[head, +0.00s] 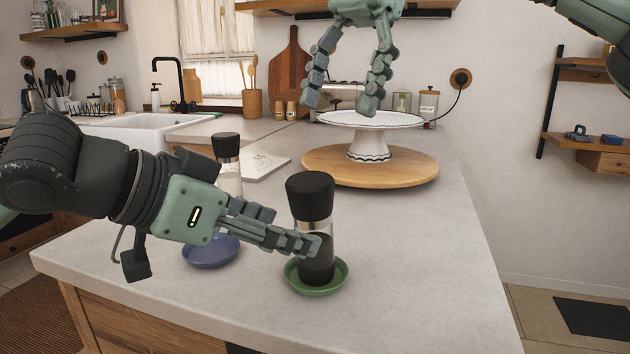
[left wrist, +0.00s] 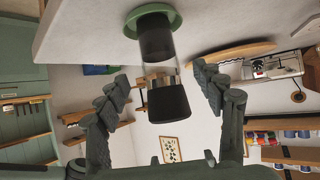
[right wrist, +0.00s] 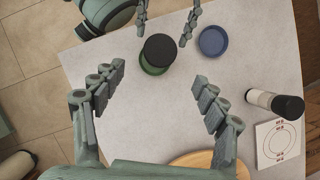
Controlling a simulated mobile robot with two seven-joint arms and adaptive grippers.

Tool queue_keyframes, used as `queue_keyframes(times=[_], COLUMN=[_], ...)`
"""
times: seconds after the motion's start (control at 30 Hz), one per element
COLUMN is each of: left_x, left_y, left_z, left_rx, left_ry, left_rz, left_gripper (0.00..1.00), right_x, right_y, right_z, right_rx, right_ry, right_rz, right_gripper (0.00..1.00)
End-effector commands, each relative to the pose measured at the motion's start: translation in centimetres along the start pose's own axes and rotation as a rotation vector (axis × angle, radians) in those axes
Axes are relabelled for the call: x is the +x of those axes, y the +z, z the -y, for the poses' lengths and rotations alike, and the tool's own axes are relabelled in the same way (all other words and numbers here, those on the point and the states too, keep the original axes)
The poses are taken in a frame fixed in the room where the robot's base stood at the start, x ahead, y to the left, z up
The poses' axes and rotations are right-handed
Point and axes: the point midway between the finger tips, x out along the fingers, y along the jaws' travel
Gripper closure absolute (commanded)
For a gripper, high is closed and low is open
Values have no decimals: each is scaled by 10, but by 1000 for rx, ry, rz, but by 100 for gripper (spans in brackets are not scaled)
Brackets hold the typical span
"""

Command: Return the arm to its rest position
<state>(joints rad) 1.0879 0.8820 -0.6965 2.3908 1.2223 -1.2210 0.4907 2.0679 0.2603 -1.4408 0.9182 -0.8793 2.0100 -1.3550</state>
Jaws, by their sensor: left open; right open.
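My left gripper (head: 300,238) is open, its fingers beside a dark-capped grinder (head: 311,200) standing upright on a green saucer (head: 334,284). In the left wrist view, the grinder (left wrist: 167,103) shows between the spread fingers (left wrist: 163,90). The right wrist view shows the left fingertips (right wrist: 162,34) on either side of the grinder's cap (right wrist: 158,50); contact cannot be told. My right gripper (head: 340,106) is open and empty, high in the head view, in front of the white cake stand; its spread fingers (right wrist: 158,80) also show in the right wrist view.
A blue saucer (head: 212,252) is empty on the counter (head: 420,270). A second grinder (head: 228,172) stands behind my left gripper, near a white patterned board (head: 262,164). The cake stand (head: 368,150) is on a round wooden board (head: 415,172). The counter's right front is clear.

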Motion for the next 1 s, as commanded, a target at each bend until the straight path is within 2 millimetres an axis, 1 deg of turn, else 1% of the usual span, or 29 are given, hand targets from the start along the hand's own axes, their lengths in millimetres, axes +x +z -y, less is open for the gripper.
queue_keyframes(times=[0.03, 0.1, 0.37, 0.4, 0.6, 0.7, 0.83, 1.0], left_x=[11, 26, 78, 83, 81, 80, 80, 80], left_y=[0, 0, 0, 0, 0, 0, 0, 0], left_z=[-2, -1, -1, -1, 0, 0, 0, 0], left_rx=[-1, -1, -2, 0, 1, 0, 0, 0], left_ry=[6, 5, 3, 2, -1, -1, -1, -1], left_rz=[1, 0, 1, 1, 0, 0, 0, 0], left_gripper=[32, 32, 32, 32, 32, 32, 32, 32], right_x=[0, 0, 0, 3, 40, 56, 71, 79], right_y=[0, 0, 0, 0, -1, -1, 0, 0], right_z=[0, 0, 0, 0, -1, 0, 0, 0], right_rx=[0, 0, 0, -2, -3, -1, 0, 0], right_ry=[0, 0, 0, 3, 4, 1, 1, -1], right_rz=[0, 0, 0, 2, 2, -1, -1, 0], right_gripper=[27, 27, 27, 27, 27, 27, 27, 27])
